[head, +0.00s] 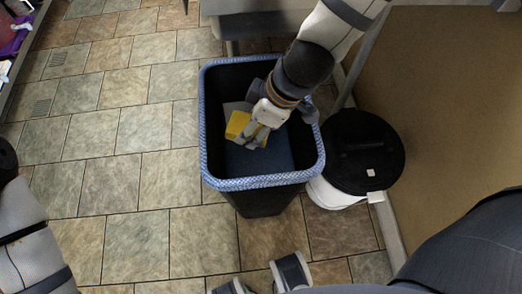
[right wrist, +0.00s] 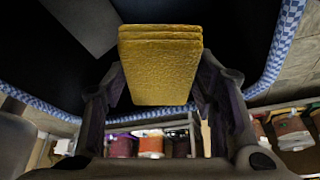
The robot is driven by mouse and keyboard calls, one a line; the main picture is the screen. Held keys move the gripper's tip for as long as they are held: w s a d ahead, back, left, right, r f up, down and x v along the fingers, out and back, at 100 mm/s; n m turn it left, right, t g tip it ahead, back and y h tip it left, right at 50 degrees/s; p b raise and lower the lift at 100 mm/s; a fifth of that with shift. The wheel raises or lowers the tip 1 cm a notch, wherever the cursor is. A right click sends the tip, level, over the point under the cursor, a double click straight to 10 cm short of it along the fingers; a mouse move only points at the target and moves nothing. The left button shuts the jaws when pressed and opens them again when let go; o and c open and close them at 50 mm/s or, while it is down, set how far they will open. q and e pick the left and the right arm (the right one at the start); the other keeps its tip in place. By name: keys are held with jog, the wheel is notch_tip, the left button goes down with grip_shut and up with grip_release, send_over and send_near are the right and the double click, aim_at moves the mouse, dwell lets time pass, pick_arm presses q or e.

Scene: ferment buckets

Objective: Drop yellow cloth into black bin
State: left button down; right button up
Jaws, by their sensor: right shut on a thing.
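The yellow cloth (head: 236,125) is a folded, thick pad; it also shows large in the right wrist view (right wrist: 160,70). My right gripper (head: 249,132) is shut on it, with a finger at each side. It holds the cloth inside the outline of the black bin's opening, seen from above; its exact height over the bin floor is hard to tell. The black bin (head: 262,202) has a blue-and-white patterned rim. Its rim also shows in the right wrist view (right wrist: 277,50). My left gripper (head: 262,278) is at the bottom edge of the head view, partly cut off, fingers apart and empty.
A white bucket with a black lid (head: 362,150) stands close to the bin's right side, by the tan wall (head: 450,90). The tiled floor (head: 110,150) left of the bin is clear. Shelves with several items (right wrist: 150,143) show in the right wrist view.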

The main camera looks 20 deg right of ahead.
jog(key=shift+r, duration=0.1)
jog(key=o, duration=1.2)
jog(key=v, duration=0.7)
jog(key=shift+d+r, duration=0.15)
jog(key=shift+r, duration=0.05)
